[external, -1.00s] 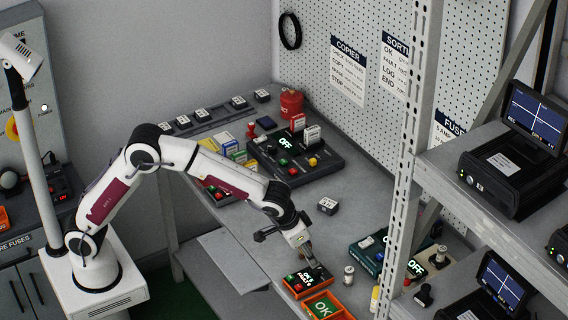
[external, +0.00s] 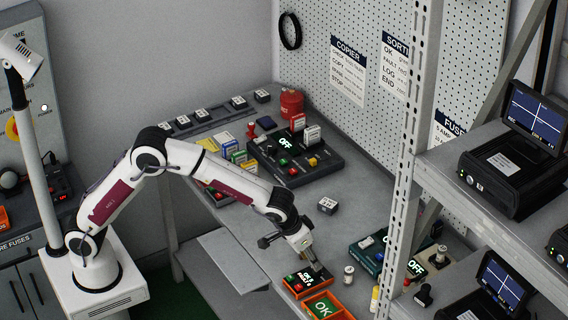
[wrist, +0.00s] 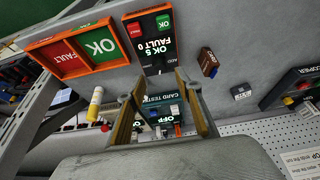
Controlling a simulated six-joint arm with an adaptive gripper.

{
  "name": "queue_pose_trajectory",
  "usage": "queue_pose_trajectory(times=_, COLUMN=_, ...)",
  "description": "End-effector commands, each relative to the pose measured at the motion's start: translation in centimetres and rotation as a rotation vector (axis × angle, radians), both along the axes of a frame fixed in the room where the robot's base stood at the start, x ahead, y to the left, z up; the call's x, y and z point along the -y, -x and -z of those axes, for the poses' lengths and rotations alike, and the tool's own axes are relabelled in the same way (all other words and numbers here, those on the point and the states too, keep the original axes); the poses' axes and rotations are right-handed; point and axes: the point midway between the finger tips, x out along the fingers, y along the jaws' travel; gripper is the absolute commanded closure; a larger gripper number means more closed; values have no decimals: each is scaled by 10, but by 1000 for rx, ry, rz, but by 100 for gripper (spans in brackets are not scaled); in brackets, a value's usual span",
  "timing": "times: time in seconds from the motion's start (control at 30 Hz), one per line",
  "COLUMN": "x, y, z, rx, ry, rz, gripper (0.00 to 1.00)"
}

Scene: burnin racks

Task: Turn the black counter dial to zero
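The counter box (wrist: 146,38) is dark with an orange edge, and its display reads "OK 5" and "FAULT 0". It has a green and a red button. In the external view the counter box (external: 298,284) sits near the bench's front edge. I cannot make out the black dial; my gripper may be hiding it. My gripper (external: 318,268) points down over the box's right-hand part. In the wrist view my gripper (wrist: 166,82) shows two fingers well apart, with nothing visibly held between them. I cannot tell whether the fingertips touch the box.
An orange tray (wrist: 115,66) with OK and FAULT compartments stands beside the counter. A card tester (wrist: 160,112) with a lit OFF sign is behind the fingers. A small cylinder (external: 349,275) stands close by. A shelf post (external: 403,180) rises to the right.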

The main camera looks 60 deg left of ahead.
Motion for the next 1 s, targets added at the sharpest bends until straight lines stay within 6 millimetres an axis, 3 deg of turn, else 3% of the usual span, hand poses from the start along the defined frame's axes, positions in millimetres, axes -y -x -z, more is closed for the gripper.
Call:
queue_pose_trajectory(times=0.4, x=0, y=-17, z=42, rx=-1, ry=0, rz=0, gripper=65)
queue_pose_trajectory(times=0.9, x=1, y=-20, z=49, rx=0, ry=1, rz=0, gripper=65)
queue_pose_trajectory(times=1.0, x=1, y=-20, z=49, rx=0, ry=1, rz=0, gripper=91)
